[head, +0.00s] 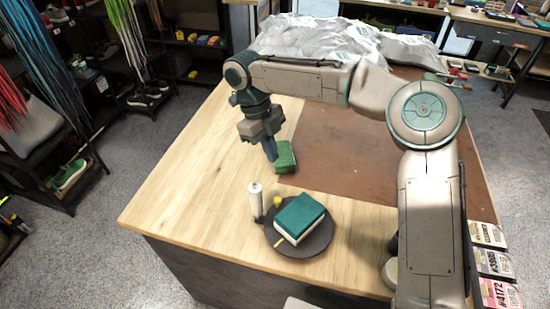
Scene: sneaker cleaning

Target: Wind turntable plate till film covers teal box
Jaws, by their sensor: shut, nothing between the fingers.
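The dark round turntable plate (318,243) lies on the wooden table near its front edge. The teal box (300,213), teal on top with white lower sides, sits on the plate. A white upright roll (255,200), which looks like the film, stands at the plate's left edge. I cannot make out any film on the box. A small yellow knob (277,201) is at the plate's back left, and a yellow mark (280,243) is at its front left. My gripper (271,156) points down behind the plate, shut and empty, beside a green block (285,158).
A brown mat (345,150) covers the table's middle and right. Crumpled grey-white sheeting (315,40) lies at the back. Printed tags (490,262) are at the right front corner. The wood left of the roll is clear.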

